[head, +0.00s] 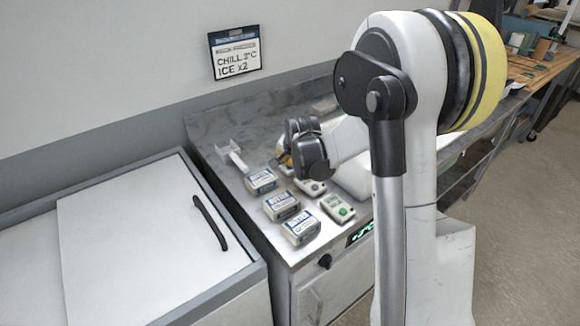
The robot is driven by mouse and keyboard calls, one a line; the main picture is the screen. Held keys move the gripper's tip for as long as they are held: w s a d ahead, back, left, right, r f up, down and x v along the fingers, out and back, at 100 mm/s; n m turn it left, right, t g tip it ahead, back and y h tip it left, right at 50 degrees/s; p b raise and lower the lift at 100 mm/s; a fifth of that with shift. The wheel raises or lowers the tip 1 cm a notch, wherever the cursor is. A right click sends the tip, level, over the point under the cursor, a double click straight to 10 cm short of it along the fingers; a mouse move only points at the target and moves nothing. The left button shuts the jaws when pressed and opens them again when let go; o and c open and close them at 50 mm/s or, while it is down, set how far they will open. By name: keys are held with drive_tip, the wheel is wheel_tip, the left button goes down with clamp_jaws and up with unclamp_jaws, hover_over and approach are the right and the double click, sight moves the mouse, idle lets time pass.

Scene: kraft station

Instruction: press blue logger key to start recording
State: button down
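Small white loggers lie on the steel counter (220,140). The front one (338,208) shows a green key, and the middle one (310,187) also shows a greenish key. A third pale device (286,170) is mostly hidden by my gripper (284,160). I see no blue key; one may be hidden behind my arm. My gripper is low over the counter at the third device, with orange-yellow parts showing. Its fingertips are too small and covered to tell whether they are open or touching.
Three blue-and-white butter packs (281,206) stand in a row left of the loggers. A white scraper-like tool (233,157) lies behind them. A white chest with a black handle (209,222) is at the left. A "CHILL 3°C ICE x2" sign (235,53) hangs on the wall.

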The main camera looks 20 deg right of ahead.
idle(0.4)
drive_tip(key=shift+r+p, duration=0.6)
drive_tip(key=shift+r, duration=0.25)
drive_tip(key=shift+r+p, duration=1.8)
drive_tip(key=shift+r, duration=0.75)
drive_tip(key=s+a+r+n, duration=0.3)
drive_tip(key=s+a+r, duration=0.2)
drive_tip(key=s+r, duration=0.25)
drive_tip(key=s+a+n, duration=0.4)
drive_tip(key=s, duration=0.8)
drive_tip(key=s+a+n+y+b, duration=0.1)
drive_tip(key=s+a+n, duration=0.3)
drive_tip(key=s, duration=0.8)
drive_tip(key=shift+a+r+y, duration=0.2)
drive_tip(key=shift+r+y, duration=0.1)
drive_tip(key=shift+r, duration=0.1)
